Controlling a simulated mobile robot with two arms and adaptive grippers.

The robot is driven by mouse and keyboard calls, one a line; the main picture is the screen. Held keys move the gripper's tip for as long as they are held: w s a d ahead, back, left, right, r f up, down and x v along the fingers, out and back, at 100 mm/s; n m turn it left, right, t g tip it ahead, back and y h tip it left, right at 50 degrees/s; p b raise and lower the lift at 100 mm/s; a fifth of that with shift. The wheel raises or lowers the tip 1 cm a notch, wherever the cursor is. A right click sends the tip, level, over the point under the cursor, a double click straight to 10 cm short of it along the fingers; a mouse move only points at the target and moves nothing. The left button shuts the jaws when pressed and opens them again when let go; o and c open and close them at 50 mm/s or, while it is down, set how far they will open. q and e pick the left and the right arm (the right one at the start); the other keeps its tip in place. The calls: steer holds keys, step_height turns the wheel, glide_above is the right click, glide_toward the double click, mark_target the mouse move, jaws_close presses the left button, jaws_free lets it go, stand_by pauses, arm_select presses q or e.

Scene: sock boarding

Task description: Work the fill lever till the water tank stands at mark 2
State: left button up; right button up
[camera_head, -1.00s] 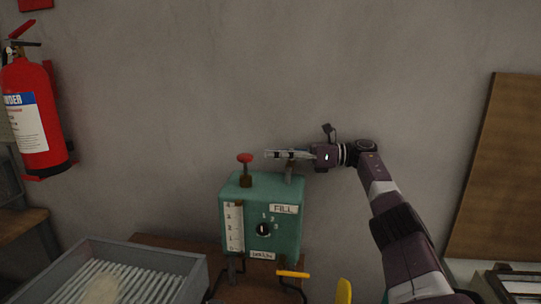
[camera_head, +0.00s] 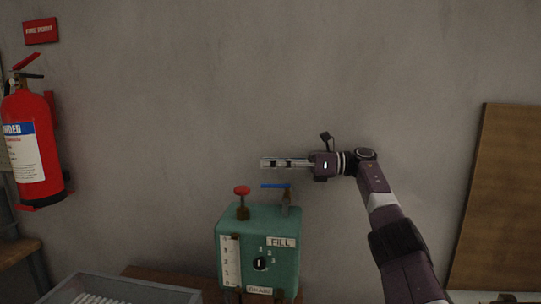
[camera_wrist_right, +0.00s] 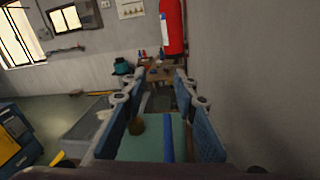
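The water tank (camera_head: 285,240) is a teal box with a FILL label, a numbered dial (camera_head: 260,263) and a white gauge strip (camera_head: 231,262) at its left. I cannot read the water level. The blue fill lever (camera_head: 274,186) lies about level on a grey post at the tank's top right. My right gripper (camera_head: 264,163) is above the lever, pointing left, apart from it. In the right wrist view its blue-padded fingers (camera_wrist_right: 153,95) stand wide apart, with the lever (camera_wrist_right: 167,138) showing between them. My left gripper is not in view.
A red knob (camera_head: 242,190) stands on the tank's top left. A grey tray (camera_head: 95,287) with white slats is at the lower left. A red extinguisher (camera_head: 32,150) hangs on the wall. A brown board (camera_head: 497,200) leans at the right.

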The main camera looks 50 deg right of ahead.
steer(key=shift+r, duration=1.5)
